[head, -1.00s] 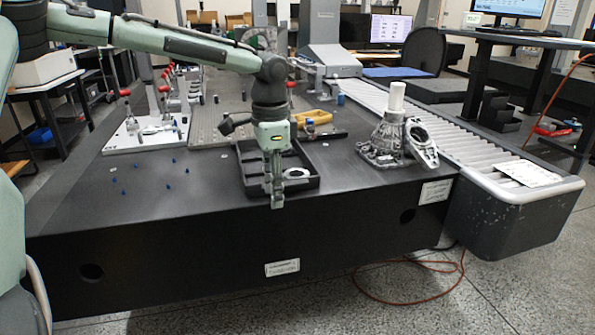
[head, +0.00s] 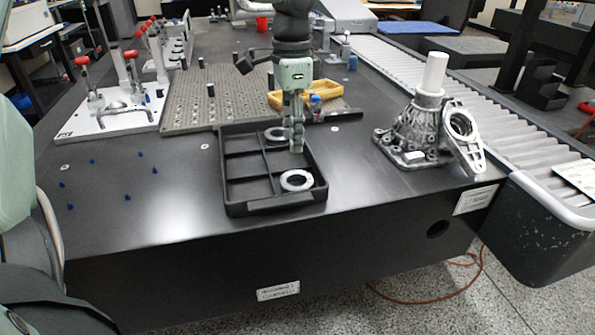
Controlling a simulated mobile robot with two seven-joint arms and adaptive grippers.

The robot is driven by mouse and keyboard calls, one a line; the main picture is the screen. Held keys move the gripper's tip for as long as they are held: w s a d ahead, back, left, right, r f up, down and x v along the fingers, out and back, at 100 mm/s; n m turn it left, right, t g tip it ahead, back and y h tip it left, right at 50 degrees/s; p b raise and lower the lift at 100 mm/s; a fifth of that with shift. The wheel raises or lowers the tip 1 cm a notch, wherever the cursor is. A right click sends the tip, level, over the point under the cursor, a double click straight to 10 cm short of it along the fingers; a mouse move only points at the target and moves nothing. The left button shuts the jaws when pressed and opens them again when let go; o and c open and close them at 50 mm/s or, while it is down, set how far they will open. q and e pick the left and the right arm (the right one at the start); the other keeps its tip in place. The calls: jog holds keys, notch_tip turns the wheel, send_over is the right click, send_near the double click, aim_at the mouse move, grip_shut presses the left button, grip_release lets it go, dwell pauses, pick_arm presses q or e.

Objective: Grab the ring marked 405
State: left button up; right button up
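A black divided tray (head: 228,185) lies on the dark table. One light grey ring (head: 284,182) lies flat in its front right compartment. A second ring (head: 270,134) lies in the back right compartment, partly hidden behind my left gripper. I cannot read a 405 mark on either ring. My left gripper (head: 297,149) points down over the right side of the tray, between the two rings in the picture. Its fingers show as one narrow shape, so their opening is unclear, and no ring shows in them. My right gripper is not in view.
A grey metal housing with a white cylinder (head: 433,73) and a flanged part (head: 462,125) stand right of the tray. A yellow tray (head: 345,101) is behind. Small blue pins (head: 127,198) and a white fixture plate (head: 110,122) are left. The front table area is clear.

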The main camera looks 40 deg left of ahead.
aim_at(293, 172)
pick_arm(q)
jog(key=f, duration=0.5)
jog(key=s+f, duration=0.1)
jog(key=f, duration=0.1)
jog(key=shift+d+f, duration=0.25)
jog(key=shift+d, duration=0.1)
jog(key=shift+c, duration=0.3)
